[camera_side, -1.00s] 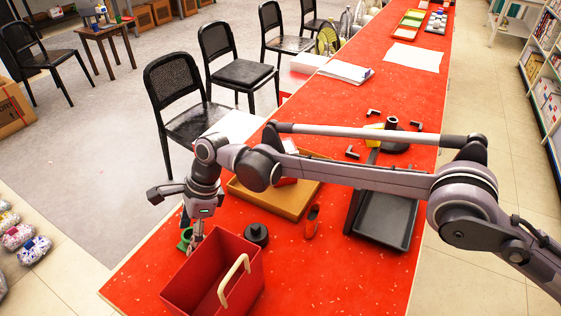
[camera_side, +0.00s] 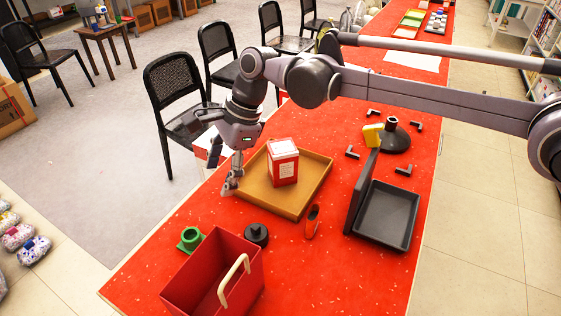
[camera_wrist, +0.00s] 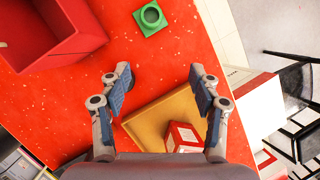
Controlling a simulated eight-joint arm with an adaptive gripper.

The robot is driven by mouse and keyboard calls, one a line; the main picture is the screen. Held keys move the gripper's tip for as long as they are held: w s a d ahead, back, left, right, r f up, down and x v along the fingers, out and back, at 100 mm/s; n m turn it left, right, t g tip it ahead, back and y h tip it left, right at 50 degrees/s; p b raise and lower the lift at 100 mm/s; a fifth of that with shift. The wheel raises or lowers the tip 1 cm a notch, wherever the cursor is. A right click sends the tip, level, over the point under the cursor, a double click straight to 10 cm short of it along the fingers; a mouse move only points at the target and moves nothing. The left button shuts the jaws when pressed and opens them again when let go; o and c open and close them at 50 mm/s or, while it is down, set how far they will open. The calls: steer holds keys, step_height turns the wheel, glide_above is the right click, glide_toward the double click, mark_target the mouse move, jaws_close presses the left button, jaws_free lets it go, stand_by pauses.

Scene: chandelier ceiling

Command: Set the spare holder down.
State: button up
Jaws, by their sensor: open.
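A green holder (camera_side: 190,239), a square base with a round open socket, stands upright on the red table left of the red bin. I take it for the spare holder. It also shows at the top of the wrist view (camera_wrist: 150,31). My gripper (camera_side: 231,186) is above the table by the left edge of the tan tray, clear of the holder. In the wrist view its two fingers (camera_wrist: 160,78) are spread wide with nothing between them.
A red bin (camera_side: 190,283) with a cream handle stands in front. A black round piece (camera_side: 256,238) sits behind it. The tan tray (camera_side: 287,207) carries a red and white box (camera_side: 283,165). An orange-handled tool (camera_side: 312,221) and a black open case (camera_side: 388,217) are right.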

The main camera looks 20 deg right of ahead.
steer(key=s+d+r+n+t+h, duration=0.1)
steer(key=s+d+r+n+t, duration=0.2)
steer(key=d, duration=0.9)
steer(key=d+r+n+t, duration=0.1)
steer(key=d+r+n, duration=0.35)
steer(key=d, duration=0.85)
steer(key=s+d+f+n+t+h, duration=0.1)
steer(key=s+d+f+n, duration=0.2)
steer(key=s+d, duration=0.5)
steer(key=s+d+f+n+t+h, duration=0.2)
steer(key=s+d+f+n, duration=0.2)
steer(key=s+d, duration=0.4)
steer(key=d, duration=0.4)
steer(key=shift+s, duration=0.25)
